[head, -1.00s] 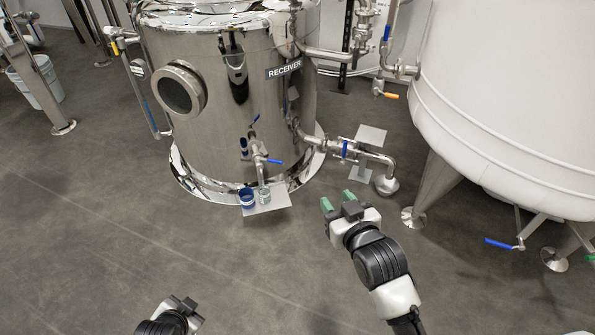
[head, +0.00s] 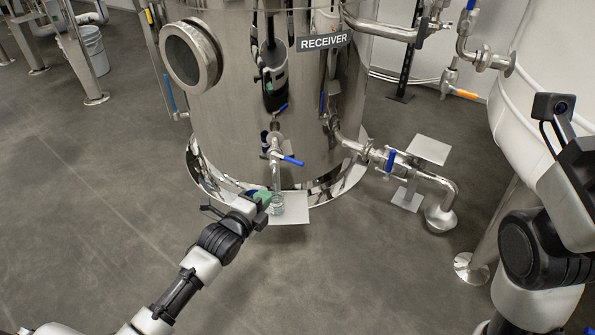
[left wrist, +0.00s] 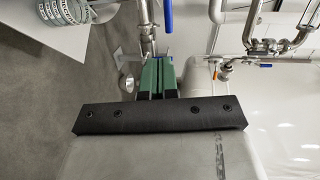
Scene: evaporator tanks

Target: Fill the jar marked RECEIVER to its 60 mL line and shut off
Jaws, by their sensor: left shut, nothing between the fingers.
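The steel tank (head: 310,110) bears a RECEIVER sign (head: 325,41). At its foot a sampling tap (head: 276,160) with a blue lever (head: 291,160) points down over a small clear jar (head: 277,204) on a pale plate (head: 296,208). My left gripper (head: 263,198), with green fingertips, is shut and empty just left of the jar. In the left wrist view its fingers (left wrist: 158,76) are together; a banded, marked jar (left wrist: 66,11) shows at the top left beside them, and a blue lever (left wrist: 168,15) above. The liquid level cannot be read. My right arm's gripper is out of frame.
A side outlet pipe with a blue valve handle (head: 390,160) ends at a drain cup (head: 440,218), beside a small stand (head: 428,149). A white vessel (head: 510,130) stands at right. The floor at front left is clear.

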